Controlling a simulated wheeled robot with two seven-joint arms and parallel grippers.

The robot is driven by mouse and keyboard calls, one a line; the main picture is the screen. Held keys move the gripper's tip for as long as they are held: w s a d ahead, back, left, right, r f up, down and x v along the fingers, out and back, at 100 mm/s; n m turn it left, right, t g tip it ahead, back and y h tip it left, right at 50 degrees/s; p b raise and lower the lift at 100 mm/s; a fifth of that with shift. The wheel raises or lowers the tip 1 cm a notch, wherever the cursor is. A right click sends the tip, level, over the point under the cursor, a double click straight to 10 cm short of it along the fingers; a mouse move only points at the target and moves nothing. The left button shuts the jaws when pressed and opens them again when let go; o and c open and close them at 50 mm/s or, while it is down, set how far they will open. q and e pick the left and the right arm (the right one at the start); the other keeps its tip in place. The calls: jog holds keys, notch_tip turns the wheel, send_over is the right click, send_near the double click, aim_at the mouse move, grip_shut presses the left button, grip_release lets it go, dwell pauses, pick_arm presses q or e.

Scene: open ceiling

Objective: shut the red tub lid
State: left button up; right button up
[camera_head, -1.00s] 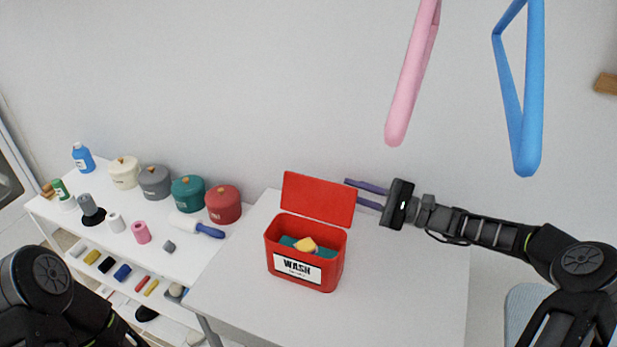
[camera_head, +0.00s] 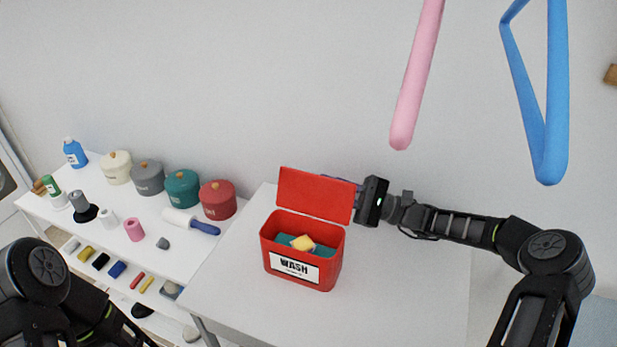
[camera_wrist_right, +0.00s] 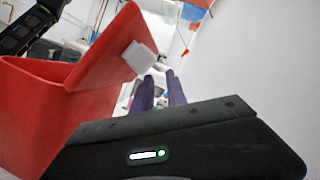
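The red tub (camera_head: 308,274), labelled WASH, stands on the white table. Its red lid (camera_head: 315,194) stands raised at the tub's back edge, leaving the mouth open. In the right wrist view, the lid (camera_wrist_right: 110,48) slants up over the tub (camera_wrist_right: 50,115), with a white piece on its face. My right gripper (camera_wrist_right: 160,78) has two purple fingers with a gap between them, holding nothing. In the head view it reaches from the right behind the lid, which hides most of the fingers. Whether they touch the lid is unclear. My left gripper is out of view.
A yellow sponge (camera_head: 302,243) and a teal item (camera_head: 322,252) lie inside the tub. A lower white table at left holds several lidded pots, bottles and a brush (camera_head: 190,222). Pink (camera_head: 415,80) and blue (camera_head: 545,120) bars hang above. The table right of the tub is clear.

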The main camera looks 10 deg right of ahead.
aim_at(309, 179)
jog(key=p+x, duration=0.1)
jog(key=x, duration=0.4)
jog(key=shift+a, duration=0.1)
grip_shut()
dwell(1.3)
